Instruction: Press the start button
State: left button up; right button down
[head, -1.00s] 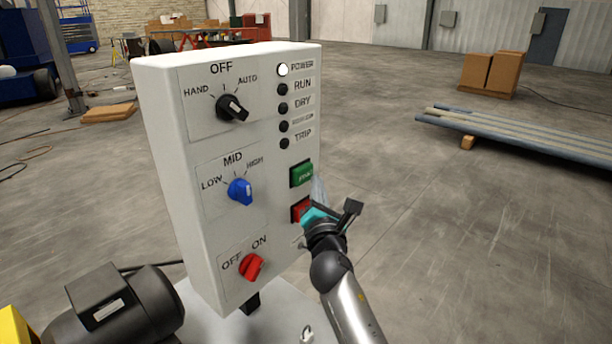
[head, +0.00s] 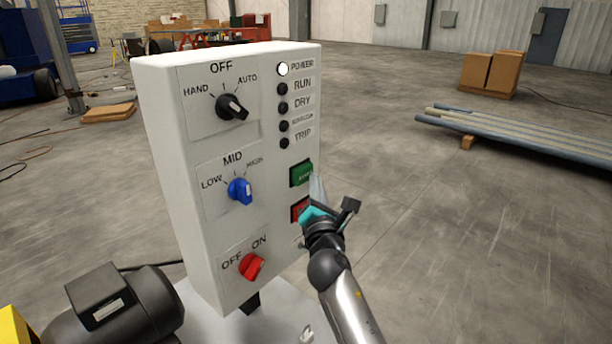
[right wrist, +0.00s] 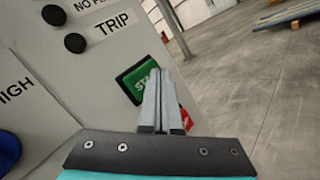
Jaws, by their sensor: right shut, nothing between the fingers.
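The green start button (head: 301,174) is on the right side of the white control box (head: 215,140), above the red stop button (head: 299,209). My right gripper (head: 317,188) is shut and empty, just right of and in front of the green button. In the right wrist view, the shut fingers (right wrist: 160,88) overlap the lower right part of the green button (right wrist: 142,82), and its lettering is partly hidden. I cannot tell whether the fingertips touch it. The red button (right wrist: 185,118) is partly behind the fingers. My left gripper is not in view.
The box also carries a black selector (head: 231,107), a blue selector (head: 240,190) and a red switch (head: 251,266). The top lamp (head: 283,69) is lit white; the lamps below it are dark. A dark motor (head: 125,308) stands at lower left.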

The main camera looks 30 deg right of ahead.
jog(key=shift+w+a, duration=0.1)
jog(key=shift+w, duration=0.15)
jog(key=shift+w+a, duration=0.25)
jog(key=shift+w, duration=0.3)
dwell(0.8)
jog(key=shift+s, duration=0.1)
jog(key=shift+s+d, duration=0.4)
jog(key=shift+s, duration=0.45)
jog(key=s, duration=0.1)
jog(key=s+d+p, duration=0.1)
jog(key=s, duration=0.1)
jog(key=s+d+p, duration=0.1)
jog(key=shift+s, duration=0.35)
dwell(0.7)
